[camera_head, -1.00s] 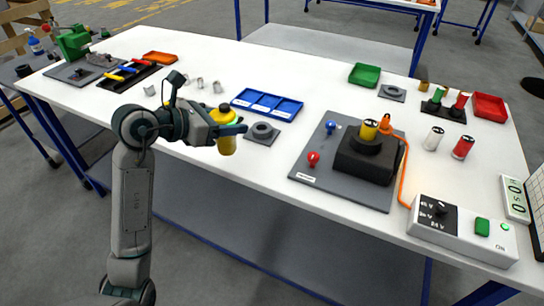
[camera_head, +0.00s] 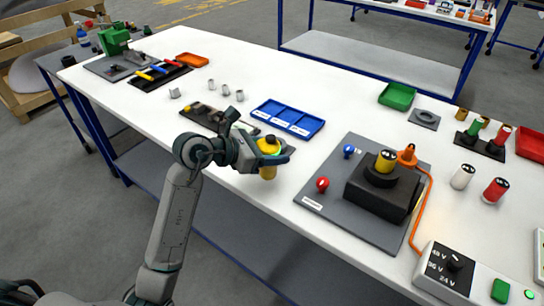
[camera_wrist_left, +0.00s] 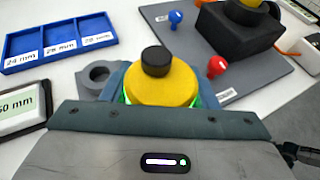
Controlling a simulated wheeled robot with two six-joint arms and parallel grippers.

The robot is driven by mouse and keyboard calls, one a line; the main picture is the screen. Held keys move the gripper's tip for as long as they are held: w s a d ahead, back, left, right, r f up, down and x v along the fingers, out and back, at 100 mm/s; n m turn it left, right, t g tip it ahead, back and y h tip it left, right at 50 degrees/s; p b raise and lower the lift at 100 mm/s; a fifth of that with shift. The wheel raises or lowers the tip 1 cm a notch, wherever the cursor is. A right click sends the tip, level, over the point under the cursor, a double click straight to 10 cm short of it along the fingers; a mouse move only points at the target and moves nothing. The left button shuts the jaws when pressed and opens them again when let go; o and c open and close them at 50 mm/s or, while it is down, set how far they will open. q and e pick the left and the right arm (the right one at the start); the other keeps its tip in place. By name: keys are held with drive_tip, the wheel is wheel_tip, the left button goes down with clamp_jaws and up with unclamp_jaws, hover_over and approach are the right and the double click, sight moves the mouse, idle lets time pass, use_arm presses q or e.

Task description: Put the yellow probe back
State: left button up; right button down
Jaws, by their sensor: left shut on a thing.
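The yellow probe (camera_head: 267,173), a rounded yellow body with a black knob on top, is in my left gripper (camera_head: 270,156). The gripper is shut around it and holds it upright near the table's front edge. In the left wrist view the yellow probe (camera_wrist_left: 163,86) sits between the fingers, its lower part hidden. A grey holder with a round ring (camera_wrist_left: 97,78) is beside it on the left and looks empty. In the head view the arm hides most of that holder.
A blue compartment tray (camera_head: 287,120) lies behind the gripper. To the right, a grey board (camera_head: 334,205) carries red and blue knobs and a black block (camera_head: 381,193) with a yellow-topped cylinder. An orange cable (camera_head: 419,220) runs to a control box (camera_head: 452,264).

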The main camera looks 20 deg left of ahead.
use_arm(q)
drive_tip(key=shift+f, duration=1.1)
use_arm(e)
drive_tip(key=shift+w+d+f, duration=0.1)
drive_tip(key=shift+d+f, duration=0.1)
drive_tip(key=shift+d, duration=0.6)
